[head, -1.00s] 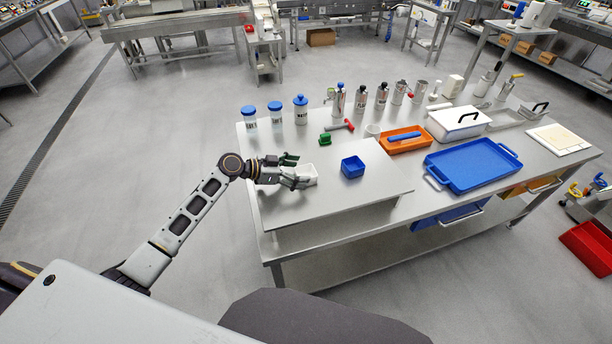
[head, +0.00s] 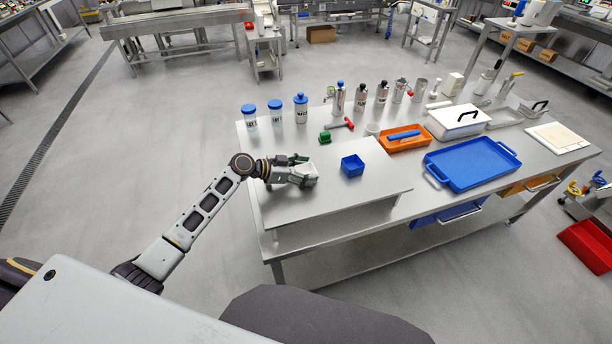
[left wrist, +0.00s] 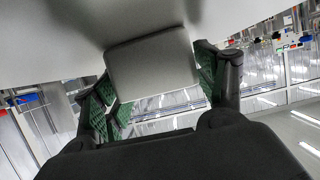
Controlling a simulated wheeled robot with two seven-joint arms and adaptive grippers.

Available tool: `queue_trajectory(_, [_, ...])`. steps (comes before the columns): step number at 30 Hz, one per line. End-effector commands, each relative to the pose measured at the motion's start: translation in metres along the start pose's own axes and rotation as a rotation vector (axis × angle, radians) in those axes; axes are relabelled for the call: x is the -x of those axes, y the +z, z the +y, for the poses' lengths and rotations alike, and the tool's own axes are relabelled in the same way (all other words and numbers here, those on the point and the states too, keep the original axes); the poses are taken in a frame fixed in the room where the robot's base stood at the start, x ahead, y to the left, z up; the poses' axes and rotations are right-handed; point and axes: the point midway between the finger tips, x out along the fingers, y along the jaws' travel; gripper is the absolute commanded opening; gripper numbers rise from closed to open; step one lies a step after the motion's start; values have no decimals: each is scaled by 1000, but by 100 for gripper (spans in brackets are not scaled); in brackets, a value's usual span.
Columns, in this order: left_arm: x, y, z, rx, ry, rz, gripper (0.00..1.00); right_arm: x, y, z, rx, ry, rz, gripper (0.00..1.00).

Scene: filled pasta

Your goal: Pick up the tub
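The white tub (head: 311,171) stands on the raised grey board (head: 345,202) at the left part of the steel table. My left gripper (head: 305,170) is at the tub, with its fingers spread on either side of it. In the left wrist view the tub (left wrist: 152,65) appears as a pale grey block between the green-padded fingers (left wrist: 160,92). The pads lie close along both sides; I cannot tell whether they touch. In the head view the fingers partly hide the tub. My right gripper is not in view.
A blue box (head: 352,166) stands on the board right of the tub. Behind are a green-and-red tool (head: 337,131) and blue-lidded jars (head: 276,113). An orange tray (head: 402,145) and a blue tray (head: 470,165) lie to the right. The board's front is bare.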

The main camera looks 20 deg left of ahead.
Motion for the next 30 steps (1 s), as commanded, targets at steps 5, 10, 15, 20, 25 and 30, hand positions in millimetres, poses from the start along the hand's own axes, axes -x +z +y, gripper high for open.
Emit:
queue_trajectory(5, [0, 0, 0, 0, 0, 0, 43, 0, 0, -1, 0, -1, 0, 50])
queue_trajectory(10, [0, 0, 0, 0, 0, 0, 38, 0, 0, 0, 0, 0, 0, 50])
queue_trajectory(15, [0, -1, 0, -1, 0, 0, 38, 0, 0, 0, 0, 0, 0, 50])
queue_trajectory(20, [3, -7, 0, -3, 0, 0, 38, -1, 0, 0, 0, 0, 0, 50])
queue_trajectory(25, [9, -22, -1, -4, -1, 1, 38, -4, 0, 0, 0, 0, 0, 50])
queue_trajectory(30, [19, -45, -1, -5, -1, 1, 38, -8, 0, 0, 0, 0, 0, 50])
